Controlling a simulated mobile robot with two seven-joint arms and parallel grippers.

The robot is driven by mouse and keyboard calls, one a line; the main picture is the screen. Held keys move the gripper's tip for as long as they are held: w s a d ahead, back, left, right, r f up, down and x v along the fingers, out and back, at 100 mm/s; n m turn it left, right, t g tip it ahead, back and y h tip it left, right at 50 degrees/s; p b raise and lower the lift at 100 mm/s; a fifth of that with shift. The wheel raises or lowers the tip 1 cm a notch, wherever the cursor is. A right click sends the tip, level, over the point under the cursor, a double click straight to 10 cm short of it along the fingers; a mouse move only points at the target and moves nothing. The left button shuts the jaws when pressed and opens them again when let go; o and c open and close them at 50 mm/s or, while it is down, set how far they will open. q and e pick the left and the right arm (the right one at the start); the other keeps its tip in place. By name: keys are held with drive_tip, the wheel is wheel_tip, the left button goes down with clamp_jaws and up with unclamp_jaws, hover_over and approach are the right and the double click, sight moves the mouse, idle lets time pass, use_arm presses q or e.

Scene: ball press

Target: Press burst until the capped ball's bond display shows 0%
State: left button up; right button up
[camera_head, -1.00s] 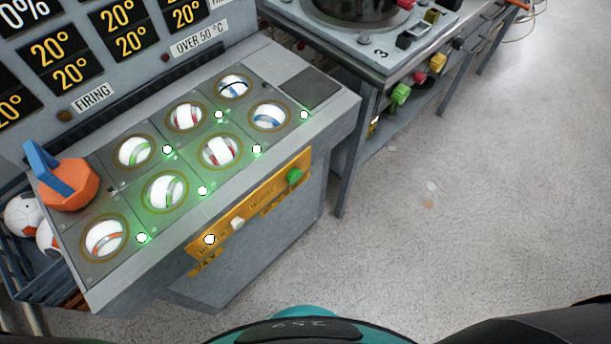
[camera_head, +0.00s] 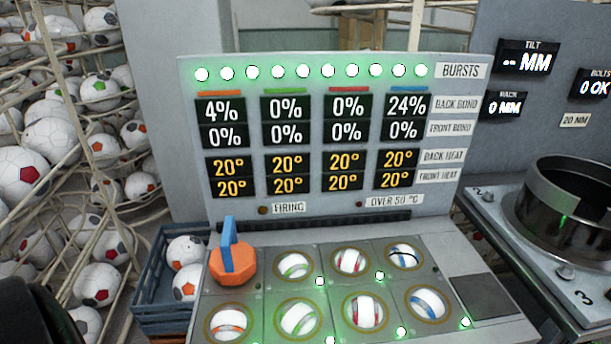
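An orange cap with a blue handle (camera_head: 232,262) covers the back-left well of the machine's sloped top (camera_head: 470,260). The ball under it is hidden. On the display panel (camera_head: 335,220), the back bond readout (camera_head: 220,109) under the orange stripe shows 4%. The front bond readout (camera_head: 221,136) below it shows 0%. The other back bonds show 0%, 0% and 24%. All heat readouts show 20°. The BURSTS lamps (camera_head: 301,71) are all lit green. The machine's front face with its buttons is out of view. Neither gripper is in view.
Uncapped balls sit in the other wells, with small green lamps (camera_head: 320,281) beside them. A blue crate (camera_head: 160,307) of balls stands left of the machine. Wire racks of balls (camera_head: 100,90) fill the left. Another station with a dark round drum (camera_head: 570,205) stands at right.

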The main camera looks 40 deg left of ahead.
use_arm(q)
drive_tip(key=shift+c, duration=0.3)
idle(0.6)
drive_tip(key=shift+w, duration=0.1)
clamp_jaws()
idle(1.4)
